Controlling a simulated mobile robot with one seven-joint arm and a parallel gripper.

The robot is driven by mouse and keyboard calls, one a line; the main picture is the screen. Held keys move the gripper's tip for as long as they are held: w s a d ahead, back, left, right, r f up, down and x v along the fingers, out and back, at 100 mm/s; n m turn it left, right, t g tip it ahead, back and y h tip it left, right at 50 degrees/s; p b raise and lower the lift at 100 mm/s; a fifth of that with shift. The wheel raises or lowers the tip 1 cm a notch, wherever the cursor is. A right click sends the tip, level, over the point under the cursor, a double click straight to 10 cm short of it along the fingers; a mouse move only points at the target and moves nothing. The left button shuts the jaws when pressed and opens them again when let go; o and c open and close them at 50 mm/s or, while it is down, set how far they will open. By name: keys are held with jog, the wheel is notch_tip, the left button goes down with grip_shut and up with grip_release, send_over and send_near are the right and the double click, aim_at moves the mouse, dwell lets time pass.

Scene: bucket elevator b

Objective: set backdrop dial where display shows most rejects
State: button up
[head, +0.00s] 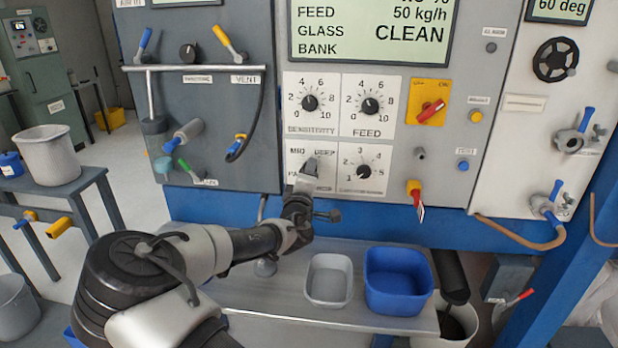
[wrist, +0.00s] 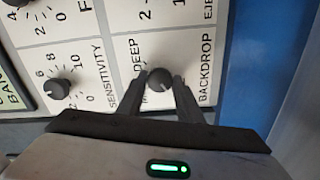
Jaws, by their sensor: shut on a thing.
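The backdrop dial (wrist: 159,75) is a small dark knob on a white plate in the wrist view. The words DEEP and BACKDROP show beside it; its pointer setting cannot be read clearly. My gripper (wrist: 160,84) has a finger on each side of the knob and is shut on it. In the head view my gripper (head: 307,176) covers the knob, with MID and DEEP showing above it. The display (head: 375,32) reads FEED 50 kg/h and GLASS BANK CLEAN. Its top is cut off, so only part of a percent line shows and no reject figure is readable.
The sensitivity dial (head: 310,102), feed dial (head: 370,105) and ejector dial (head: 364,171) sit close around the backdrop dial. A red switch (head: 431,111) is to the right. A grey bin (head: 329,280) and a blue bin (head: 398,280) stand on the shelf below.

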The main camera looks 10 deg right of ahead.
jog(key=shift+n+b, duration=0.3)
jog(key=shift+n, duration=0.8)
jog(key=o, duration=1)
jog(key=shift+o, duration=0.2)
jog(key=shift+s, duration=0.1)
jog(key=v, duration=1.7)
jog(key=shift+s, duration=0.1)
